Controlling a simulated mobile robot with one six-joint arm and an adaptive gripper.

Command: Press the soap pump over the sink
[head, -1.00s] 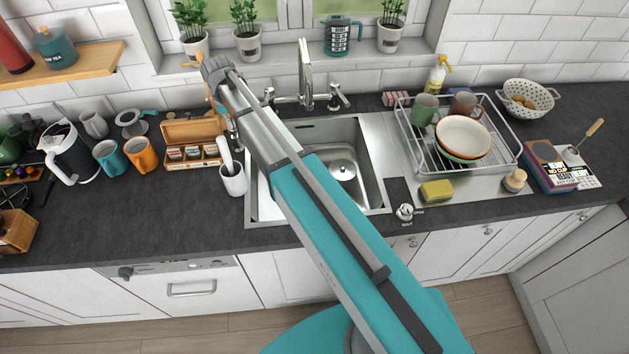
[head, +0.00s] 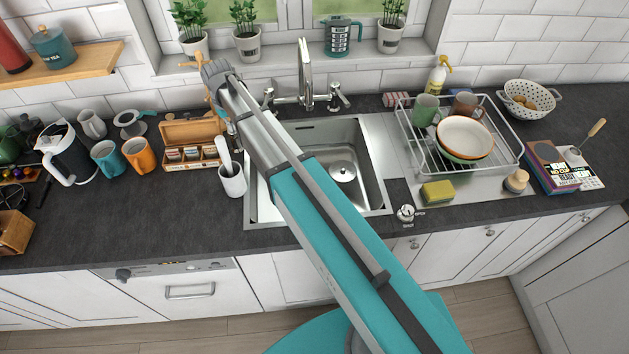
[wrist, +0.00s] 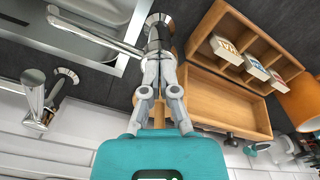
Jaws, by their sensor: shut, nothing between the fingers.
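The chrome soap pump (wrist: 97,33) shows at the top of the wrist view, with its long thin spout reaching left over the sink edge. Its round base ring sits on the dark worktop beside the wooden tea box. In the head view my arm hides the pump. The steel sink (head: 376,180) lies to the right of my wrist.
The tea box (head: 192,133) stands close by, left of my wrist. A white utensil cup (head: 233,182) stands at the sink's left edge. The tap (head: 305,75) rises behind the sink. Mugs and a kettle stand left; a dish rack (head: 510,150) stands right.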

